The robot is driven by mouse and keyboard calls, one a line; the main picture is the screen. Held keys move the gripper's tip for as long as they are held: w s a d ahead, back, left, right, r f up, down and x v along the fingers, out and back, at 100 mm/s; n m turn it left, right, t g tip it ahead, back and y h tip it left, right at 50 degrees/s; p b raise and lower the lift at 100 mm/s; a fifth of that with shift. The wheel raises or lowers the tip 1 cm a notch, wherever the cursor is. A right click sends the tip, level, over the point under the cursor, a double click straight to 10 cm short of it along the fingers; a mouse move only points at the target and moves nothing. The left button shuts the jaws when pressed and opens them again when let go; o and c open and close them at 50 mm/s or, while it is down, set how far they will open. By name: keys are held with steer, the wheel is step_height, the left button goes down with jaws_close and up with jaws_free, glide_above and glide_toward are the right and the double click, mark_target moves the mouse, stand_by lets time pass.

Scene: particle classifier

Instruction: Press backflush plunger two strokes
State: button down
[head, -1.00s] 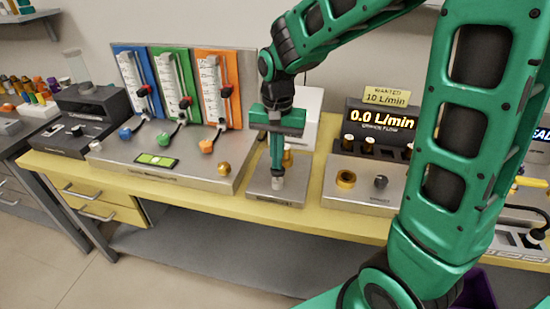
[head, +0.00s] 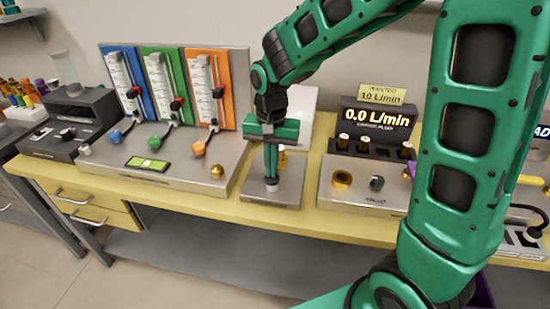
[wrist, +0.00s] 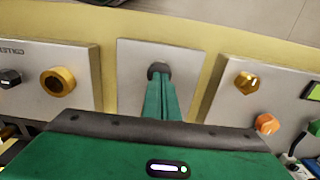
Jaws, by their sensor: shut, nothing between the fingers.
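My gripper (head: 271,178) is shut and points straight down over a small metal plate (head: 290,192) at the middle of the bench. Its closed green fingertips meet the top of a short grey plunger (head: 272,187) standing on that plate. In the wrist view the fingers (wrist: 160,82) end at the plunger's dark round top (wrist: 157,69), on the pale plate (wrist: 130,85). The fingers cover much of the plunger, so how far it is pressed down is hard to tell.
Left stands a panel with blue, green and orange flow meters (head: 205,85), knobs and a brass knob (head: 217,171). Right is a unit with a brass ring (head: 342,179), dark knob (head: 377,183) and display reading 0.0 L/min (head: 376,117). A white block (head: 302,105) stands behind the plate.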

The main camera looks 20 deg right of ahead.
steer(key=shift+s+f, duration=0.15)
steer(key=shift+f, duration=0.05)
step_height(320, 180, up, 14)
steer(key=shift+w+r, duration=0.15)
steer(key=shift+w, duration=0.1)
stand_by(1.2)
step_height(320, 180, up, 3)
steer(key=shift+s+d+f, duration=0.1)
steer(key=shift+s+f, duration=0.05)
step_height(320, 180, down, 14)
steer(key=shift+f, duration=0.1)
stand_by(0.7)
